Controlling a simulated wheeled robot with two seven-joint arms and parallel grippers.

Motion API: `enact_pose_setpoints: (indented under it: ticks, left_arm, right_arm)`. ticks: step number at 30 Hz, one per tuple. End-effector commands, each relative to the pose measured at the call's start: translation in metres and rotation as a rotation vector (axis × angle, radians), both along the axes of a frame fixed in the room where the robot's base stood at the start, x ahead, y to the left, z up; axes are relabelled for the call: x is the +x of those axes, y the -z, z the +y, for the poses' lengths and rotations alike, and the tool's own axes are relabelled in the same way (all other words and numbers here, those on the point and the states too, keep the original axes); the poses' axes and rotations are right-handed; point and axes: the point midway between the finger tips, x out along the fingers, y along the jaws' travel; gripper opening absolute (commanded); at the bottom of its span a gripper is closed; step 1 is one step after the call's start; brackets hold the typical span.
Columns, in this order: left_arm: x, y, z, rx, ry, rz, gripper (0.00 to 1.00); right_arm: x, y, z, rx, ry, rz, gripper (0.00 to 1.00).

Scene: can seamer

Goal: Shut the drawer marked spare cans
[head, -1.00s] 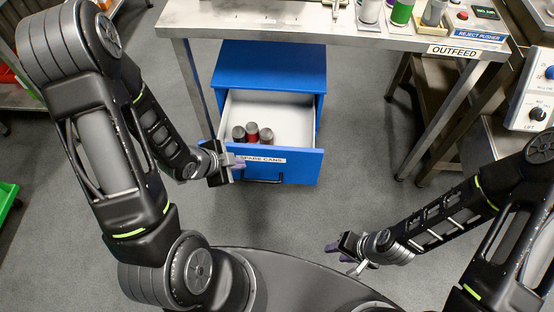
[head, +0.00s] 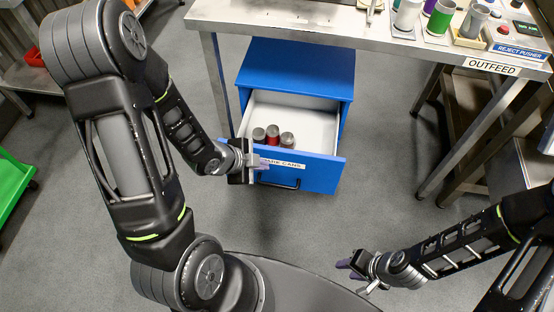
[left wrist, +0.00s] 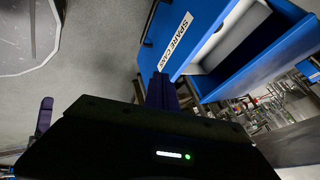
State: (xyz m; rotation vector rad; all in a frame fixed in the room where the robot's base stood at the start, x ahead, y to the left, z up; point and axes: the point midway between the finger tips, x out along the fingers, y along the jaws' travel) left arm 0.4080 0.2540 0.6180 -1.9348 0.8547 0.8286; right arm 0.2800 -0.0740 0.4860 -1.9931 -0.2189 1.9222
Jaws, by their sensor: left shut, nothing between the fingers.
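The drawer marked spare cans (head: 318,172) stands pulled out from the blue cabinet (head: 298,66). Its blue front carries a white label and a dark handle bar, and several cans (head: 272,134) stand inside at the left. My left gripper (head: 262,162) is shut and empty at the left part of the drawer front, covering part of the label. In the left wrist view the closed fingers (left wrist: 160,92) point at the drawer front (left wrist: 178,28); I cannot tell whether they touch it. My right gripper (head: 352,270) hangs low at the right, away from the drawer; its finger gap is unclear.
A steel table (head: 300,22) stands over the cabinet, with cans and the reject pusher panel (head: 515,42) at its right end. A table leg (head: 222,85) is left of the cabinet. A green bin (head: 15,180) is at far left. Floor before the drawer is clear.

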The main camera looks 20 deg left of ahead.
Motion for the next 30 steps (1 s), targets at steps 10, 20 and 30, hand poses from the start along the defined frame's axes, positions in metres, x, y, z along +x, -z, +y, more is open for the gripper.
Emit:
enact_pose_setpoints:
  ticks: [10,20,30]
  left_arm:
    - [0.015,0.029,-0.007,-0.003,0.004,-0.005,0.0]
    - [0.051,0.062,-0.017,0.002,0.001,0.001,0.0]
    - [0.081,0.062,-0.01,0.0,-0.001,0.001,0.0]
  right_arm:
    - [0.0,0.074,0.0,0.0,0.001,0.0,0.36]
    - [0.0,0.097,0.0,0.0,0.003,0.002,0.36]
    - [0.0,0.088,0.0,0.0,0.002,0.001,0.36]
